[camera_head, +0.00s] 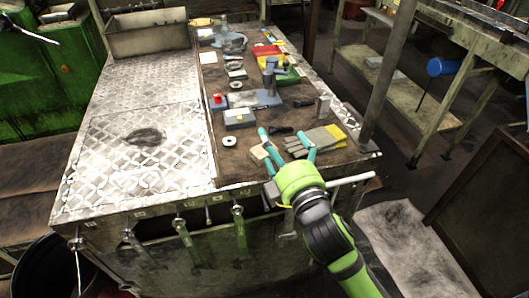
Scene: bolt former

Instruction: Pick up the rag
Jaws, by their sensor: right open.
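My right gripper (287,137) reaches in from the bottom right over the front of the brown work mat (235,170), its two teal fingers spread apart and empty. A grey and yellow cloth-like item (322,139), perhaps gloves or a rag, lies flat on the mat just right of the fingers. A small beige block-like piece (258,153) lies beside the left finger. A small dark object (281,130) lies between the fingertips. A dark patch (145,136) on the metal tabletop could be a crumpled rag or a stain; I cannot tell which. My left gripper is out of view.
The patterned metal bench top (120,170) is mostly clear left of the mat. Several tools and boxes crowd the mat's back, with a grey box (239,118) nearer. A metal bin (145,33) stands at the back left. A post (388,75) rises at the right.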

